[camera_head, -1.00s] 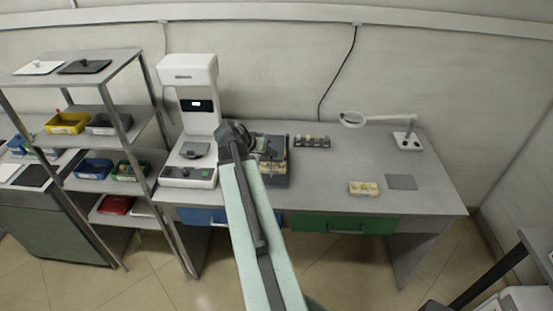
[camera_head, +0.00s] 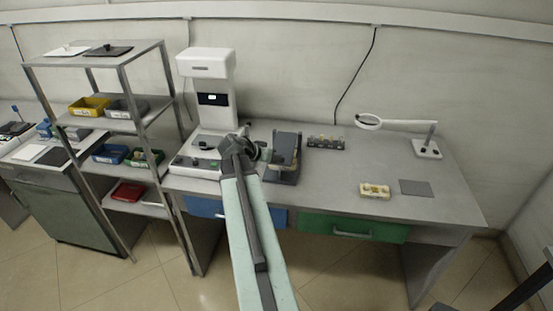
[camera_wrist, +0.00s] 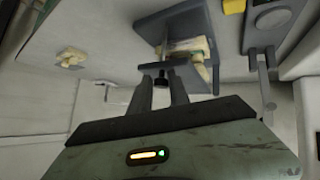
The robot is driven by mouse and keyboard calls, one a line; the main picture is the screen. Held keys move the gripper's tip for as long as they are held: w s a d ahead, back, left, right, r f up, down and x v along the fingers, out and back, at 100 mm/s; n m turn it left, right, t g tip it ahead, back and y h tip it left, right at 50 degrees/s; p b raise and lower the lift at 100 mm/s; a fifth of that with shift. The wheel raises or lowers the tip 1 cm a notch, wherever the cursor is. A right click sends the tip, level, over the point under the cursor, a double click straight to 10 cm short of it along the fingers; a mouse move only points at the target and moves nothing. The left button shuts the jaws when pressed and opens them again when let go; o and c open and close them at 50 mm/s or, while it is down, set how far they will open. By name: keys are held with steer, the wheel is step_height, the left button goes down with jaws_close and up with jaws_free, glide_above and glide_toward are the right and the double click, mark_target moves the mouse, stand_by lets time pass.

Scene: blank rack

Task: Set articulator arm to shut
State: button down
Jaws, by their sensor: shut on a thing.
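The articulator (camera_head: 285,160) is a grey device on the bench, right of the white machine. In the head view a grey plate stands up from its base. In the wrist view the articulator (camera_wrist: 205,25) shows grey plates with cream casts (camera_wrist: 187,47) between them. My gripper (camera_head: 262,152) is at its left side, with my forearm reaching in from the front. In the wrist view my gripper (camera_wrist: 160,82) is shut on a small dark part at the articulator's edge, which I take to be its arm. The fingertips partly hide the contact.
The white machine (camera_head: 207,110) stands close on the left. A small rack (camera_head: 325,143) is behind right, and a magnifier lamp (camera_head: 368,121) farther right.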

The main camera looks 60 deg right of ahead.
steer(key=shift+s+a+f, duration=0.15)
steer(key=shift+a+f, duration=0.15)
steer(key=shift+f, duration=0.2)
steer(key=c, duration=1.3)
jaws_free()
steer(key=shift+s, duration=0.1)
steer(key=shift+o, duration=0.2)
steer(key=p+v, duration=0.5)
steer(key=v, duration=0.3)
steer(key=shift+d+r+p, duration=0.3)
steer(key=shift+d+r, duration=0.05)
steer(key=shift+r, duration=0.05)
steer(key=shift+w, duration=0.2)
